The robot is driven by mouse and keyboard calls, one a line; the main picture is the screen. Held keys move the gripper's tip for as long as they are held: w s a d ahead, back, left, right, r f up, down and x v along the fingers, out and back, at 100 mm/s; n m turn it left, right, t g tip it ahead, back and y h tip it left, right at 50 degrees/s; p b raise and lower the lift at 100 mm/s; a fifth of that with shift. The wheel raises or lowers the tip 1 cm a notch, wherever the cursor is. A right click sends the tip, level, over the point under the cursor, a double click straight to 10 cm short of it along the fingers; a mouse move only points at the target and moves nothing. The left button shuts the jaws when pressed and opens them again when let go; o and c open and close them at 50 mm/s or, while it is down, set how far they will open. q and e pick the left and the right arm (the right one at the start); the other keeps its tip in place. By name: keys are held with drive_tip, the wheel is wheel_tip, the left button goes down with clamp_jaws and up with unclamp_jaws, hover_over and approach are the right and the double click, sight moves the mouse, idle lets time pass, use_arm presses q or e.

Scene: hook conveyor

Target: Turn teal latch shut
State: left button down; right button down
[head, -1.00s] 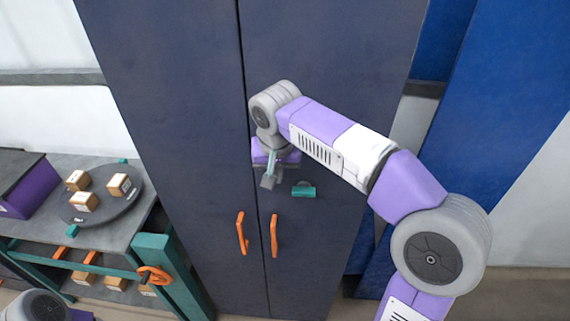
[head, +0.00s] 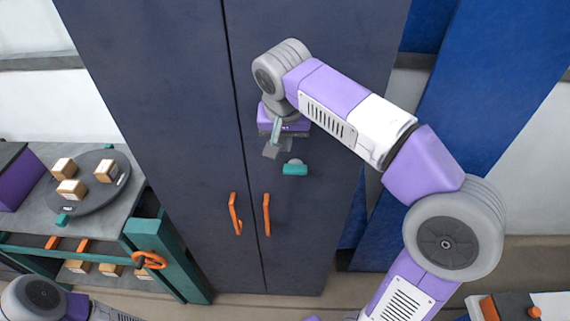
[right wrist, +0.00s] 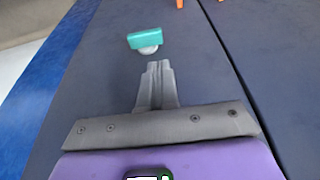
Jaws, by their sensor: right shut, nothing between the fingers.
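The teal latch (head: 295,169) is a short bar on a round grey pivot on the right door of the dark cabinet (head: 310,220). It lies about level, across the door, above the orange handles. It also shows in the right wrist view (right wrist: 145,39), just beyond the fingertips. My right gripper (head: 271,151) is shut and empty. It is close to the door, above and left of the latch in the head view, and appears apart from it. Its closed fingers (right wrist: 158,66) show in the right wrist view. My left gripper is out of view.
Two orange handles (head: 235,213) (head: 267,214) flank the door seam. At left, a grey round turntable (head: 88,205) carries small boxes on a teal-framed bench (head: 155,235). A blue panel (head: 490,130) stands right of the cabinet. The door around the latch is clear.

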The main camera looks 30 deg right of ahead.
hover_over(285, 169)
drive_tip(key=f, duration=0.4)
drive_tip(key=s+f, duration=0.1)
drive_tip(key=f, duration=0.1)
drive_tip(key=shift+a+f+b, duration=0.2)
drive_tip(key=shift+f+b, duration=0.15)
drive_tip(key=shift+b, duration=0.05)
drive_tip(key=shift+f, duration=0.85)
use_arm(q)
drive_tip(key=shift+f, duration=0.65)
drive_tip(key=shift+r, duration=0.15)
use_arm(e)
drive_tip(key=shift+w+a, duration=0.1)
drive_tip(key=shift+a, duration=0.05)
drive_tip(key=shift+h, duration=0.3)
use_arm(q)
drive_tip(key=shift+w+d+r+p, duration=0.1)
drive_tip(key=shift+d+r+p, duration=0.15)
drive_tip(key=shift+p, duration=0.05)
